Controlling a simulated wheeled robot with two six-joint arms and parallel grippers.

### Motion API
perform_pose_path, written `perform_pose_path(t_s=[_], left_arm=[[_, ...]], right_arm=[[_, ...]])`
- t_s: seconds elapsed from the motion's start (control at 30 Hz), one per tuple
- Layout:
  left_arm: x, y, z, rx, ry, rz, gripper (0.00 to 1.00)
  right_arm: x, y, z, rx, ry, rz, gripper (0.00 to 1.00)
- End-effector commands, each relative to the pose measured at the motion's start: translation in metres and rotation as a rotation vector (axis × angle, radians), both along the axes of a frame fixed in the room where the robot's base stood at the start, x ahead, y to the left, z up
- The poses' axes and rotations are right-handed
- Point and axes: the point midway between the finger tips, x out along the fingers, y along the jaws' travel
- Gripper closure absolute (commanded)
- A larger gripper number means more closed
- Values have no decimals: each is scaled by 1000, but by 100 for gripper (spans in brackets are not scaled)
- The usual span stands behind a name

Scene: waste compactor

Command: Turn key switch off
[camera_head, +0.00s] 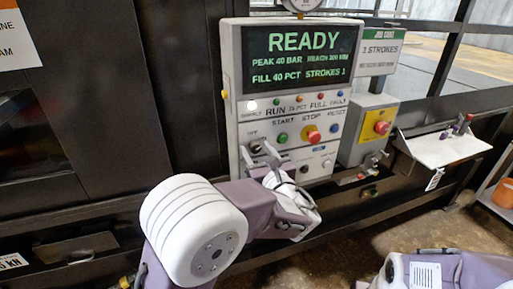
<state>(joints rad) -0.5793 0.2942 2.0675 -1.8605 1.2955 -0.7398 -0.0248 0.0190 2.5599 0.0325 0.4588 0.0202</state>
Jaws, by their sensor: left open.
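The grey control panel (235,100) stands in the middle, with a lit display (300,55) reading READY. The key switch (256,147) is at its lower left, beneath a small OFF label. My left gripper (259,155) is open in front of this corner, with its fingers around or just before the switch. The fingers hide most of the switch, so I cannot tell its key position or whether they touch it. Part of my right arm shows at the lower right, but its gripper is not in view.
A green START button (283,138), a red STOP button (313,135) and a blue RESET button (334,128) sit close to my left gripper. A red emergency button on a yellow plate (377,126) is to the right. A sloped shelf (440,150) juts out further right.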

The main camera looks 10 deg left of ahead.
Motion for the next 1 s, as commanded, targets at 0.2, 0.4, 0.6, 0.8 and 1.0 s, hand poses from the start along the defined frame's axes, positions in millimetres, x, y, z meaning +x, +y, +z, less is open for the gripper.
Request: perform_pose_path(t_s=[0.2,0.4,0.6,0.8,1.0], left_arm=[[1,1,-1,0,0,-1,48],[1,0,0,0,0,-1,95],[1,1,-1,-4,-3,0,100],[1,0,-4,-47,-34,-1,100],[1,0,-7,-157,-110,-1,100]], right_arm=[[0,0,0,0,0,0,48],[0,0,0,0,0,0,48],[0,0,-1,0,0,0,48],[0,0,-14,0,0,0,48],[0,0,-43,0,0,0,48]])
